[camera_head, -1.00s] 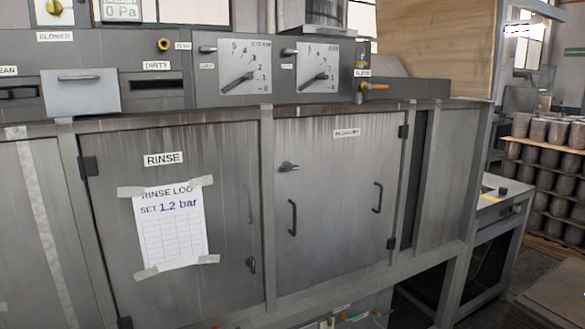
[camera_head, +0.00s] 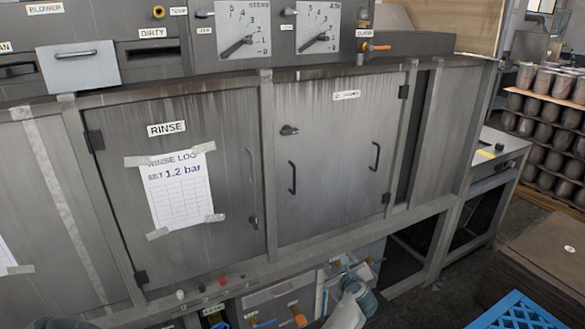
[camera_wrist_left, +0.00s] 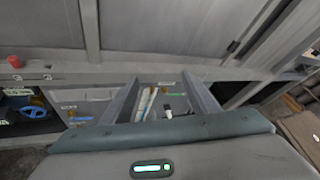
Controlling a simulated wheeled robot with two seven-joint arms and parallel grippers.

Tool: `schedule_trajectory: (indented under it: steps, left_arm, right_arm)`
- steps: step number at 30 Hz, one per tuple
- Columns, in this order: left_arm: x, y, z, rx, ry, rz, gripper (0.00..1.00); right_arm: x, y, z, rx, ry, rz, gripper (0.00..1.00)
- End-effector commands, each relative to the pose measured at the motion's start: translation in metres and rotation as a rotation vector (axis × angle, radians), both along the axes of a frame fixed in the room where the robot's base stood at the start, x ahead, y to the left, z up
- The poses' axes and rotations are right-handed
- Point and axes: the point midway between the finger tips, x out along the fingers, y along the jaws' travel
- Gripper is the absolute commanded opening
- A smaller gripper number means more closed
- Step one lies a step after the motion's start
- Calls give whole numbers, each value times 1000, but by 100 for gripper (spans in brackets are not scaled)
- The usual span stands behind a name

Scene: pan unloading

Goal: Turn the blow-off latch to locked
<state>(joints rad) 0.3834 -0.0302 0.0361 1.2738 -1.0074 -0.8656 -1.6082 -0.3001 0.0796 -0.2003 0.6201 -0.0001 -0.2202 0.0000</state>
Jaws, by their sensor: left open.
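The blow-off latch (camera_head: 289,130) is a small dark handle at the upper left of the right-hand cabinet door (camera_head: 330,190). It lies roughly sideways, its knob at the left and its short lever to the right. The door's label (camera_head: 346,95) is blurred. My left gripper (camera_head: 352,270) is low in the head view, below the cabinet and well below the latch, touching nothing that I can make out. In the left wrist view its two grey fingers (camera_wrist_left: 158,78) stand apart with nothing clearly between them. My right gripper is not in view.
The rinse door (camera_head: 110,200) with a taped log sheet (camera_head: 177,188) is left of the blow-off door, which has two bar handles. Gauges (camera_head: 236,35) are above. Pipes and orange-handled valves (camera_head: 300,318) sit underneath. A blue crate (camera_head: 515,312) is at the lower right.

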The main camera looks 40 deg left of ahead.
Motion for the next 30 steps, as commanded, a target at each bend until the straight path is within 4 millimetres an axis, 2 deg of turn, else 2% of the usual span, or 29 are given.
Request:
schedule_trajectory:
  steps: [1, 3, 5, 6, 9, 12, 15, 18, 30]
  left_arm:
    - [11, 9, 53, 74, -6, 14, 55]
    - [19, 23, 113, 181, 4, 42, 55]
    - [21, 34, 162, 265, 19, 74, 55]
    - [20, 42, 193, 317, 31, 99, 55]
    - [13, 58, 261, 423, 64, 166, 55]
    - [3, 69, 312, 496, 99, 226, 55]
    - [-6, 76, 343, 537, 127, 270, 55]
    - [-12, 80, 359, 559, 144, 292, 55]
    - [-13, 81, 362, 566, 149, 298, 55]
  right_arm:
    - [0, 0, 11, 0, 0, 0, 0]
    - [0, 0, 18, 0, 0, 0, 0]
    - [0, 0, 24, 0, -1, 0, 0]
    - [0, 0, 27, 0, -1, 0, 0]
    - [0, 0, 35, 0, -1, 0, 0]
    - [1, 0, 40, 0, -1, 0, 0]
    - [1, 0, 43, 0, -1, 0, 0]
    - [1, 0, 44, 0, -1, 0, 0]
    - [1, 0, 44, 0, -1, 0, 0]
